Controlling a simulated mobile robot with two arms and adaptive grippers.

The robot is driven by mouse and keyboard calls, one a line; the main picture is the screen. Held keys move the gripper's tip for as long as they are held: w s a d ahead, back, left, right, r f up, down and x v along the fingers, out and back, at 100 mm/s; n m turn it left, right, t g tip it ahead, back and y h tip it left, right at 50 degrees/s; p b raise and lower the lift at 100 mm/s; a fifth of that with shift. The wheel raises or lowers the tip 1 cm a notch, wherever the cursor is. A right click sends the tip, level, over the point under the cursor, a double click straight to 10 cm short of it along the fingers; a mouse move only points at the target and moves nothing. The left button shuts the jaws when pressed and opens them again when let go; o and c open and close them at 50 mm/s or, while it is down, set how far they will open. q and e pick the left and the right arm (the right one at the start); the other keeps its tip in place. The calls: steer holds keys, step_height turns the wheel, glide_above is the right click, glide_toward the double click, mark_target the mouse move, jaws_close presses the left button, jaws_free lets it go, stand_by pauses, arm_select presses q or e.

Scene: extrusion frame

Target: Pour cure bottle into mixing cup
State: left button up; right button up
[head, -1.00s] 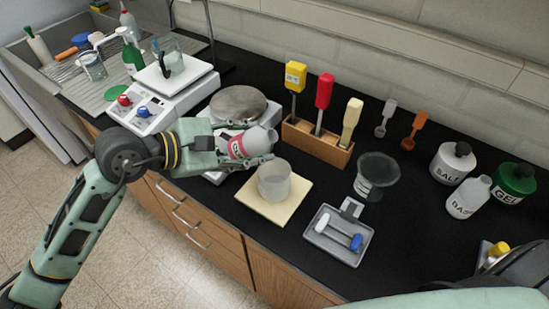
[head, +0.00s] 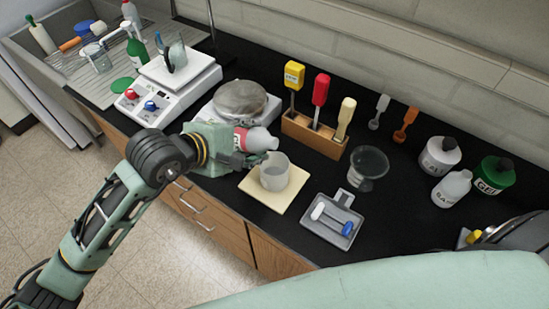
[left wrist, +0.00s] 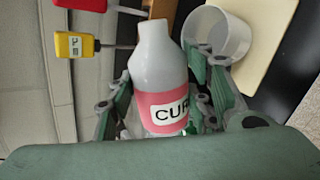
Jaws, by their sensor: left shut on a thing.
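The cure bottle (head: 259,141) is white with a pink-red label. My left gripper (head: 247,160) is shut around it. In the head view the bottle lies tipped over to the right, its mouth close to the far rim of the mixing cup. The gripper hides part of its body. In the left wrist view the bottle (left wrist: 158,75) sits between the fingers, its label partly readable. The mixing cup (head: 274,172) is translucent and stands upright on a cream square board (head: 288,199). The cup also shows in the left wrist view (left wrist: 217,35). I see no stream of liquid.
A rack (head: 312,138) with yellow, red and cream-handled tools stands behind the cup. A clear bowl (head: 369,165) and a grey tray (head: 322,234) are to its right. A grey round object on a device (head: 240,100) is behind the gripper. Several bottles stand farther right.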

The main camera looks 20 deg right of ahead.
arm_select(q)
steer(key=shift+f+b, duration=0.15)
steer(key=shift+b, duration=0.15)
steer(key=shift+y, duration=0.3)
steer(key=shift+t, duration=0.3)
steer(key=shift+w+a+f+m+b, duration=0.1)
steer(key=shift+m+b, duration=0.2)
steer(key=shift+b, duration=0.1)
stand_by(1.0)
